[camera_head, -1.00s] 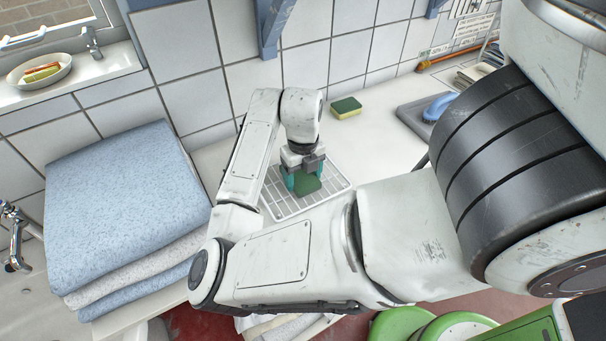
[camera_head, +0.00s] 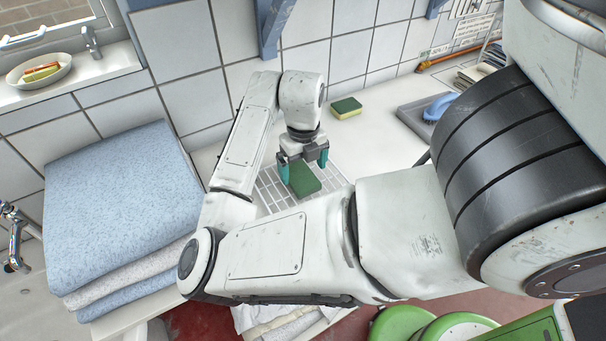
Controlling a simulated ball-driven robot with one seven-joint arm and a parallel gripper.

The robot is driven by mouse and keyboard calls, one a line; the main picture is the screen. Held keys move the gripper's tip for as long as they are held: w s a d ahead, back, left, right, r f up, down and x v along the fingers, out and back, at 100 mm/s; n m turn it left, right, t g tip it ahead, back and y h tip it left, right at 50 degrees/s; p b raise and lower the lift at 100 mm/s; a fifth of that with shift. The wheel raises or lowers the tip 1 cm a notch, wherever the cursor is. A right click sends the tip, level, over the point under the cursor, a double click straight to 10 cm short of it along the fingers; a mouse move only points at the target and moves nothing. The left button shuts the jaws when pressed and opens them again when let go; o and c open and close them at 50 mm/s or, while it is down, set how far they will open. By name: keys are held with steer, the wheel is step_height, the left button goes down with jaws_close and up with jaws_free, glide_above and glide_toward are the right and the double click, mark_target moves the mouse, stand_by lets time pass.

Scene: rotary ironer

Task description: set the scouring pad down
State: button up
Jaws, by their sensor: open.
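The green scouring pad (camera_head: 304,182) lies on the white wire rack (camera_head: 270,189) on the counter. My gripper (camera_head: 305,171) is open above the pad, with its teal fingertips apart on either side, over the pad's far end. The fingers do not appear to press on the pad. My forearm hides the near part of the rack.
A green and yellow sponge (camera_head: 345,108) lies behind, near the tiled wall. A grey tray (camera_head: 412,117) with a blue-handled item (camera_head: 439,106) is to the right. Folded blue towels (camera_head: 120,205) are stacked at left. The counter between rack and tray is clear.

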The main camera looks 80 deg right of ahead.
mark_target(303, 179)
step_height(303, 179, up, 9)
steer(key=shift+f, duration=0.2)
stand_by(0.3)
